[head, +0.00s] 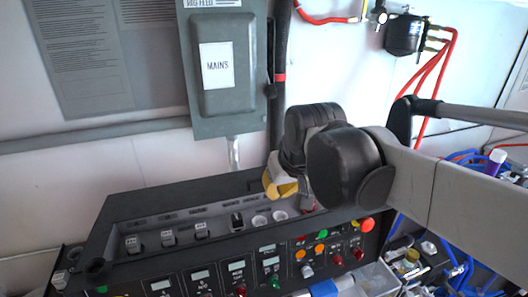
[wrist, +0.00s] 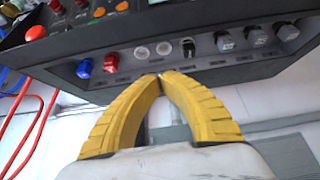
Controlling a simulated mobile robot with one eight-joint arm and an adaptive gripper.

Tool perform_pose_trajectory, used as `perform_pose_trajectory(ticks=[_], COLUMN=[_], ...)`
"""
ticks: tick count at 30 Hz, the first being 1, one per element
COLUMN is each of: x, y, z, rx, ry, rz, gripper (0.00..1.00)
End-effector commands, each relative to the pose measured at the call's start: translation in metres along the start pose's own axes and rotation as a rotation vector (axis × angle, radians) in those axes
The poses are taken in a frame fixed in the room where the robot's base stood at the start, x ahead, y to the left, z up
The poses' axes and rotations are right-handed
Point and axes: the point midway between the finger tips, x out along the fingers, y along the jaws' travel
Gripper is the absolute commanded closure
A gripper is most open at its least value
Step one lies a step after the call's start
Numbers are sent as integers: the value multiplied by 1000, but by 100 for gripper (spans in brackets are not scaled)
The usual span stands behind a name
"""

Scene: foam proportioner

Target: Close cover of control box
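The black control box (head: 145,205) stands low in front of the wall in the head view. Its sloped front panel carries lights and buttons, and a recessed strip above holds switches and round sockets. The same control box (wrist: 130,50) fills the top of the wrist view. I cannot make out a separate raised cover on it. My gripper (head: 282,188) is over the back right part of the box, partly hidden by my arm. In the wrist view its yellow fingers (wrist: 162,76) meet at the tips, with nothing seen between them, near the box's edge. Contact cannot be told.
A grey box labelled MAINS (head: 222,70) hangs shut on the wall behind, with a conduit below it. Red hoses (head: 437,75) hang at the upper right. Blue hoses and fittings (head: 450,255) crowd the lower right. The wall left of the MAINS box carries a notice board (head: 85,55).

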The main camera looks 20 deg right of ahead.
Motion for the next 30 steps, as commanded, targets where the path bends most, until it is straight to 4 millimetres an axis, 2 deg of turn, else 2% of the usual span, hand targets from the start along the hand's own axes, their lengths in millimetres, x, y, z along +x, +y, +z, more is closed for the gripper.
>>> perform_pose_trajectory(ticks=[1, 6, 12, 15, 21, 26, 30], x=[5, 36, 90, 117, 152, 164, 181], y=[3, 14, 30, 38, 47, 49, 48], z=[-24, -88, -152, -174, -195, -197, -193], rx=[1, 1, 0, 0, 0, -1, -1], ry=[-14, -72, -137, -165, -198, -205, -204], rz=[1, 1, -1, -3, -6, -7, -7], gripper=[100, 100, 100, 100, 100, 100, 100])
